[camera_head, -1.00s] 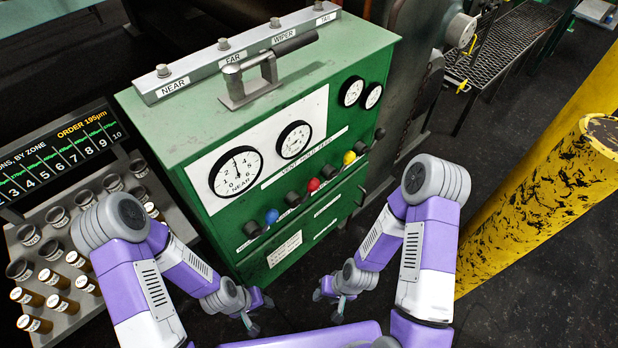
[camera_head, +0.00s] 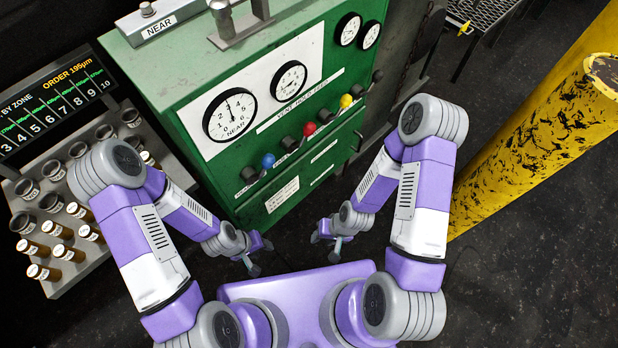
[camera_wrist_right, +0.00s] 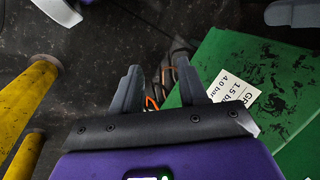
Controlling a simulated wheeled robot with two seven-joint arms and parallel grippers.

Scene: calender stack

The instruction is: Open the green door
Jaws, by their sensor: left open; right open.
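A green cabinet (camera_head: 195,75) stands in front of me, with gauges and a row of coloured-knob levers on its face. Below the levers is a green lower front panel (camera_head: 308,178) with white labels, which looks closed; a small dark handle (camera_head: 357,138) shows near its right edge. My left gripper (camera_head: 252,264) is open and empty, low in front of the cabinet. My right gripper (camera_head: 328,243) is open and empty, in front of the panel and apart from it. In the right wrist view its two fingers (camera_wrist_right: 160,88) stand apart beside a green surface with a white label (camera_wrist_right: 235,88).
A yellow post (camera_head: 530,140) stands to the right. A rack of labelled cylinders (camera_head: 62,230) and a dark display (camera_head: 55,105) stand at the left. A metal mesh platform (camera_head: 497,22) is at the upper right. Dark floor is open between the cabinet and the post.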

